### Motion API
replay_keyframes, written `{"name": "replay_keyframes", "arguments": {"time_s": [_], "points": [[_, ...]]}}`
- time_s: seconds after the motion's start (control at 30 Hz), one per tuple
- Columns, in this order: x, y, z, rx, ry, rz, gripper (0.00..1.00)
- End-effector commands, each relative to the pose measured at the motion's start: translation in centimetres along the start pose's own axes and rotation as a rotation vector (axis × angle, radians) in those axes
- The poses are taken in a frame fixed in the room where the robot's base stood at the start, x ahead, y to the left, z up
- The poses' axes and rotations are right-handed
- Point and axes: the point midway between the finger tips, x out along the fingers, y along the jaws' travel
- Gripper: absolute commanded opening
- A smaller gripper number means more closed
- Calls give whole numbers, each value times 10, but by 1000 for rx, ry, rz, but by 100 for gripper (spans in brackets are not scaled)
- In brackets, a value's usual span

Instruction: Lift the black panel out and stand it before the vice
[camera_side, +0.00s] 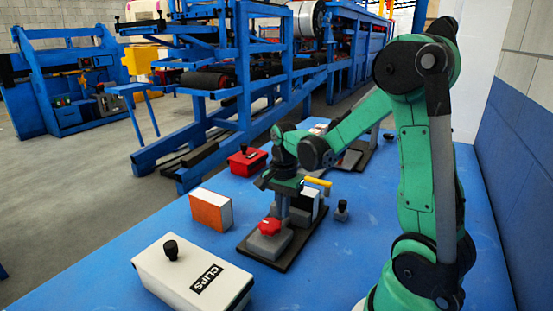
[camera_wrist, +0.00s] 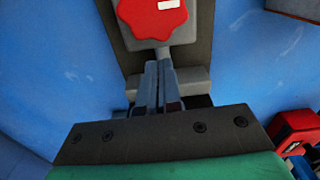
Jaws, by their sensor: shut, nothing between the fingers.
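The vice, a grey block with a red star knob (camera_side: 269,227), sits on a dark base plate (camera_side: 262,252) in the side view. The knob also shows at the top of the wrist view (camera_wrist: 152,14). My gripper (camera_side: 283,213) points down just behind the knob, over the vice. Its fingers (camera_wrist: 158,66) are together and hold nothing; I cannot tell whether they touch the vice. A black-and-white panel (camera_side: 318,205), seemingly the black panel, stands upright just right of my gripper, partly hidden by it, below a yellow handle (camera_side: 318,182).
An orange-faced white panel (camera_side: 211,210) stands left of the vice. A white CLIPS box (camera_side: 178,270) with a black knob lies at front left. A red box (camera_side: 246,161) stands behind, and a small dark knobbed piece (camera_side: 341,211) stands right. Blue table between them is clear.

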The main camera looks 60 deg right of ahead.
Motion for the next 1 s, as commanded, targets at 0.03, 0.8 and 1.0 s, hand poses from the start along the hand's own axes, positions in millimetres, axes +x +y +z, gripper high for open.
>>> {"name": "replay_keyframes", "arguments": {"time_s": [0.03, 0.8, 1.0], "points": [[-1, 0, -12, 8, 1, 0, 0], [-2, 0, -50, 4, 1, 0, 0], [-2, 0, -57, 1, 1, 0, 0]]}}
